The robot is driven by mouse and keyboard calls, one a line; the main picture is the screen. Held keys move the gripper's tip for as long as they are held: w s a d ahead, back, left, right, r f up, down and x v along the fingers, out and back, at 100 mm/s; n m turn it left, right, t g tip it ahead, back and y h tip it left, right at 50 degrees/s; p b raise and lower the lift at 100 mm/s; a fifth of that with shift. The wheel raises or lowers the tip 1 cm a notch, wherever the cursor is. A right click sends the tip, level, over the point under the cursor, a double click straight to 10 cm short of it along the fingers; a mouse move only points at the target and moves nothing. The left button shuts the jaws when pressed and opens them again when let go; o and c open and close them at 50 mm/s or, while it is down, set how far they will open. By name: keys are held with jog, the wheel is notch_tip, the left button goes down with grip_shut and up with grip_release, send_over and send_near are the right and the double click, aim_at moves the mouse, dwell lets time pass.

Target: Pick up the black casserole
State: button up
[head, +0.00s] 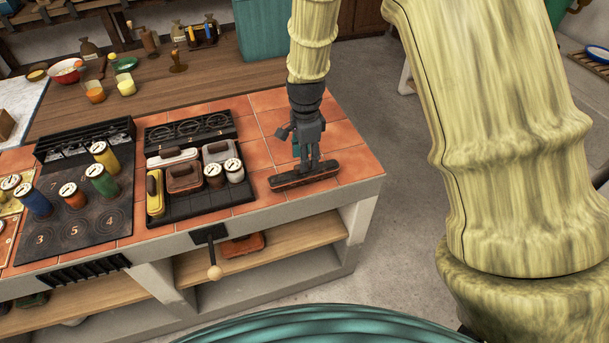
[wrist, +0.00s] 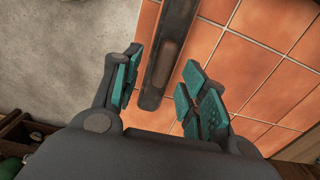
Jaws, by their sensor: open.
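A long, narrow black item (head: 290,184) with a brown top lies on the orange tiles near the counter's front right corner; it is the only black candidate for the casserole, though its shape does not clearly read as one. In the wrist view the dark bar (wrist: 154,92) with a brown oval patch runs between my fingers. My gripper (head: 307,160) is open, pointing down over this item. In the wrist view the teal finger pads (wrist: 163,65) stand apart on either side of it, with gaps showing. The gripper hides part of the item in the head view.
A dark tray (head: 215,200) left of the gripper holds yellow, white, brown and grey lidded pieces and two gauged canisters. Further left, a black stove top (head: 75,228) carries several coloured canisters. A lever with a wooden knob (head: 215,272) juts from the front. Tiles behind the gripper are clear.

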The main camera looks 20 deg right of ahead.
jog(key=shift+w+f+p, duration=0.15)
jog(key=shift+f+p, duration=0.15)
jog(key=shift+f, duration=0.75)
jog(key=shift+w+f+p, duration=0.1)
jog(key=shift+f+p, duration=0.15)
jog(key=shift+f, duration=0.75)
jog(key=shift+c, duration=0.2)
grip_shut()
